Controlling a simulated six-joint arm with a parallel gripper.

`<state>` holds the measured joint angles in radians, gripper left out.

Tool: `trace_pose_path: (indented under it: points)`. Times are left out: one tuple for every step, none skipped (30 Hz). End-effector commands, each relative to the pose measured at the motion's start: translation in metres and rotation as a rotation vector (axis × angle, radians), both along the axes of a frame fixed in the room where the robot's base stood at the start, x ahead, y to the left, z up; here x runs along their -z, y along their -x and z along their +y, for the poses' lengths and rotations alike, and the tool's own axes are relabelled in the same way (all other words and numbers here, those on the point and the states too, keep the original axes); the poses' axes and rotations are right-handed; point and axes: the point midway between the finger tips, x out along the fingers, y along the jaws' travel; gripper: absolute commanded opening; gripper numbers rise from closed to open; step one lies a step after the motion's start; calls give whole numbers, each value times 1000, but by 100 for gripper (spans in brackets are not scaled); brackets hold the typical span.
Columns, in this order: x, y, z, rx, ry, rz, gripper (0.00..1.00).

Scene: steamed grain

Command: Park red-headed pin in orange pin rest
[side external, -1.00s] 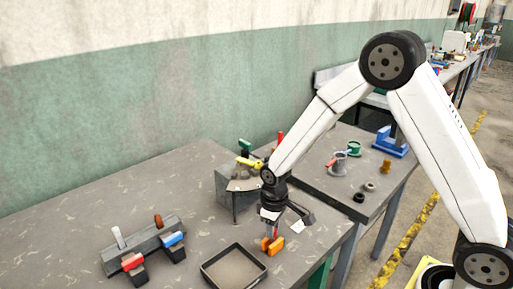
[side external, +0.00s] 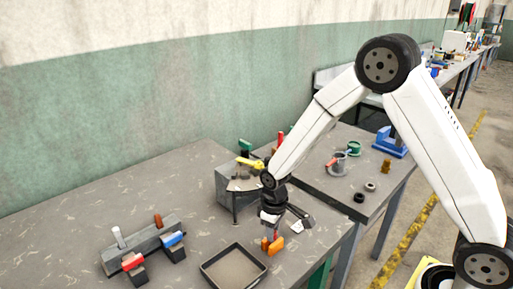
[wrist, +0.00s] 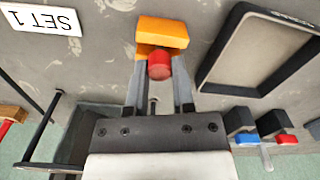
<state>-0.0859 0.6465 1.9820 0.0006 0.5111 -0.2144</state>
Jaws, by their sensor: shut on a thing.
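The pin's red head (wrist: 160,66) shows between my finger ends in the wrist view; its shaft is hidden. My gripper (wrist: 160,78) is shut on the pin and points down at the table in the side view (side external: 271,232). The orange pin rest (wrist: 162,32) appears as an orange block at the fingertips, right against the red head in the picture. In the side view the orange (side external: 273,246) shows as two pieces just under my gripper. I cannot tell whether the pin is seated in the rest.
A black-rimmed tray (side external: 206,272) lies close by. A grey rack (side external: 142,249) with upright pegs and blocks with red and blue parts stands at left. A grey box (side external: 225,185) stands behind my gripper. A "SET 1" card (wrist: 42,20) lies nearby. The table's middle left is clear.

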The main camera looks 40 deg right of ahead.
Motion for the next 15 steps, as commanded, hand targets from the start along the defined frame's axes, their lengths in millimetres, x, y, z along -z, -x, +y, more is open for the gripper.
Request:
trace_pose_path:
  points:
    - [0, 0, 0, 0, 0, 0, 0]
    - [0, 0, 0, 0, 0, 0, 0]
    - [0, 0, 0, 0, 0, 0, 0]
    - [0, 0, 0, 0, 0, 0, 0]
    - [0, 0, 0, 0, 0, 0, 0]
    - [0, 0, 0, 0, 0, 0, 0]
    - [0, 0, 0, 0, 0, 0, 0]
    - [0, 0, 0, 0, 0, 0, 34]
    - [0, 0, 0, 0, 0, 0, 46]
    - [0, 0, 0, 0, 0, 0, 56]
    - [0, 0, 0, 0, 0, 0, 65]
    - [0, 0, 0, 0, 0, 0, 72]
    - [0, 0, 0, 0, 0, 0, 72]
    - [0, 0, 0, 0, 0, 0, 72]
    - [0, 0, 0, 0, 0, 0, 72]
